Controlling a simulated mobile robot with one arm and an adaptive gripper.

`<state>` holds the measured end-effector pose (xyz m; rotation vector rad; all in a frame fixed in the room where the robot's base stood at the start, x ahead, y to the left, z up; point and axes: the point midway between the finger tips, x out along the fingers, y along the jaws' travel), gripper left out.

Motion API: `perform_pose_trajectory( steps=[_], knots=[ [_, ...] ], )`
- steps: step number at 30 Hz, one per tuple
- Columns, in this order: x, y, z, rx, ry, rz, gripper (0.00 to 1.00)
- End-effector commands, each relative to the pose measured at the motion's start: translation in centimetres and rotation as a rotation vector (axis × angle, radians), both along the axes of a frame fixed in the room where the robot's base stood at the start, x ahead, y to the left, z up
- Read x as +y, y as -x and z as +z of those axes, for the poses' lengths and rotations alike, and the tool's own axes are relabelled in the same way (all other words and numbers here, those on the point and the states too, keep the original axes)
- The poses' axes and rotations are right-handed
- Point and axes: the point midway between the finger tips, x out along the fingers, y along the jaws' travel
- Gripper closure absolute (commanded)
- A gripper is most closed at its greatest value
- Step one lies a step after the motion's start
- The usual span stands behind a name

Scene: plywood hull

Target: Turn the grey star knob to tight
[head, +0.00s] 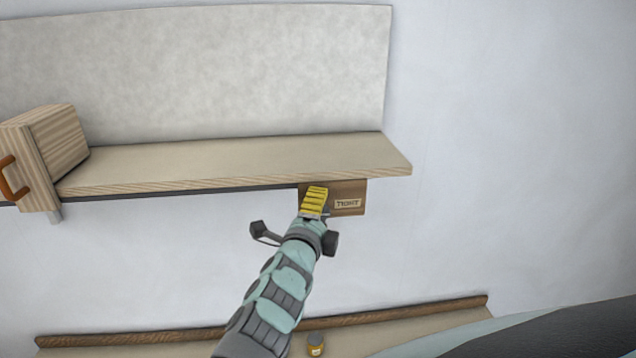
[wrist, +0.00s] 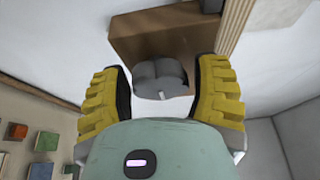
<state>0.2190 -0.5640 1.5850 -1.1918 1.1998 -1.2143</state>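The grey star knob (wrist: 160,76) sits on the face of a brown wooden block (wrist: 135,45) in the wrist view. A small white mark shows on the knob's near edge. My gripper (wrist: 160,95) has its two yellow fingers on either side of the knob. Gaps show between the dark pads and the knob, narrower on the right. In the head view my gripper (head: 314,199) is in front of the block (head: 345,187) under the shelf and hides most of the knob. A plate reading TIGHT (head: 348,203) is on the block, right of my gripper.
The pale wooden shelf (head: 240,160) runs just above my gripper. A lower ledge (head: 200,336) and a small yellow jar (head: 315,343) are below. The wall to the right is clear.

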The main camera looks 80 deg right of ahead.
Motion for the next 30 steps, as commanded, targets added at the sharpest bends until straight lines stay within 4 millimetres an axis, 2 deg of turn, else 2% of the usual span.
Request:
perform_pose_trajectory(
  steps=[5, 11, 30],
  knots=[
    [0.2, 0.1, -0.1, 0.002, -0.001, -0.001, 0.39],
    [1.7, 0.2, 0.0, 0.001, 0.003, -0.003, 0.39],
    [10.1, 0.0, 0.1, 0.000, 0.001, -0.002, 0.39]
  ],
)
